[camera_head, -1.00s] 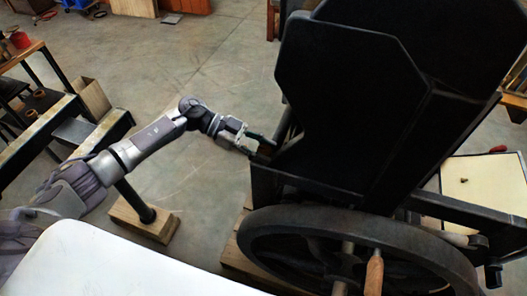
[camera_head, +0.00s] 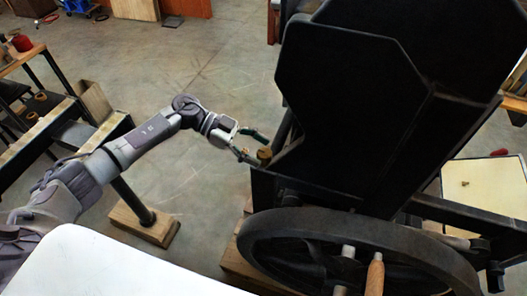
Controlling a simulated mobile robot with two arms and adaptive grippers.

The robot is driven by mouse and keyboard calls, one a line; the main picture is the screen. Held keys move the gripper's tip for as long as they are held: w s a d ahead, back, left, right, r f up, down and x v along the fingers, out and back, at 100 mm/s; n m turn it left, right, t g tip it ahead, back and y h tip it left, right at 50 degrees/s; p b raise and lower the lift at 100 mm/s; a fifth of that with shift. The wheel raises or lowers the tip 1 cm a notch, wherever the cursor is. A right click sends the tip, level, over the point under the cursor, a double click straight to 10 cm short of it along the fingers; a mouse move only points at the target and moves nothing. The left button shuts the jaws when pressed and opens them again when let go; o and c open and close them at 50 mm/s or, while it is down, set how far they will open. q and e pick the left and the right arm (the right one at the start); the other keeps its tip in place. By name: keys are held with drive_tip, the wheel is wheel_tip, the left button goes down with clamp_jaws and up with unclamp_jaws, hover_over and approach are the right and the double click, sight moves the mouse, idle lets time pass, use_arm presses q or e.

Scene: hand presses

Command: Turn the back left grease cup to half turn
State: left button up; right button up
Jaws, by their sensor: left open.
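The back left grease cup (camera_head: 264,153) is a small brass-coloured cap at the far left corner of the black press (camera_head: 350,110). My left gripper (camera_head: 257,148) is open at that corner, with one finger on the far side of the cup and the other on the near side. I cannot tell whether the fingers touch it. The cup's lower part is hidden. My right gripper is not in view.
The press's large spoked wheel (camera_head: 345,225) with a wooden handle (camera_head: 375,276) stands in front. A white surface (camera_head: 110,268) fills the lower left. A cream-topped table (camera_head: 483,188) is at the right.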

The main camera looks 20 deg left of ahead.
use_arm(q)
drive_tip(key=v, duration=1)
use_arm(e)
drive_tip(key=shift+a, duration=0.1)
